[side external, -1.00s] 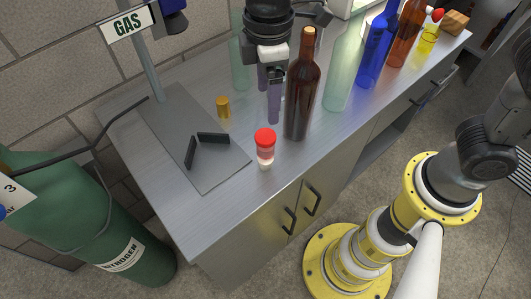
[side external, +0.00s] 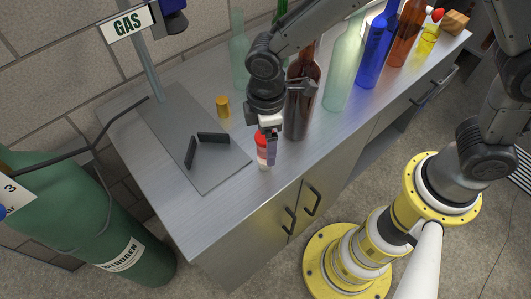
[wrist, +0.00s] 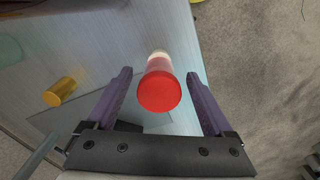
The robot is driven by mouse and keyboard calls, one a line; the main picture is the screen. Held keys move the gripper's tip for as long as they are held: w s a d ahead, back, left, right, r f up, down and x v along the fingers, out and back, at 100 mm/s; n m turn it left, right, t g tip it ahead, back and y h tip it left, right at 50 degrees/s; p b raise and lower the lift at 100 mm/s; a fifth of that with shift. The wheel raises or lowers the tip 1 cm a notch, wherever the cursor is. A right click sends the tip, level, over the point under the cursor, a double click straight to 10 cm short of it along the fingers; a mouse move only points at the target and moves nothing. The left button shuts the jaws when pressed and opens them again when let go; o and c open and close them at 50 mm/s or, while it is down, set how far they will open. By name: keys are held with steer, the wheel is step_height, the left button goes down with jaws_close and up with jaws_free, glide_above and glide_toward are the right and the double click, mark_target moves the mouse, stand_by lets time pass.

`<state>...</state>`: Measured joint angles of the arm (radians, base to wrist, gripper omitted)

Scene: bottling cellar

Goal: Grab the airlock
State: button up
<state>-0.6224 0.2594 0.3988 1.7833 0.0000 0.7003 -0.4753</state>
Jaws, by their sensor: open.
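The airlock (side external: 262,150) is a small upright piece with a red cap and a clear, pale lower part. It stands on the steel bench near its front edge. In the wrist view the airlock (wrist: 160,88) shows from above, its red cap between my two purple fingers. My gripper (side external: 270,150) is open, with its fingers beside the airlock; one finger covers part of it in the side view. In the wrist view my gripper (wrist: 160,88) has a gap on both sides of the cap.
A brown bottle (side external: 300,105) stands close behind my gripper, with clear green and blue bottles farther right. A gold cap (side external: 223,107) stands to the left. A grey plate (side external: 180,125) with two black angled bars lies left of the airlock. The bench front edge is close.

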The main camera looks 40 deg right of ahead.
mark_target(265, 152)
step_height(265, 152, down, 4)
steer(key=shift+w+a+f, duration=0.1)
steer(key=shift+a+f, duration=0.05)
steer(key=shift+c, duration=0.2)
jaws_close()
stand_by(0.4)
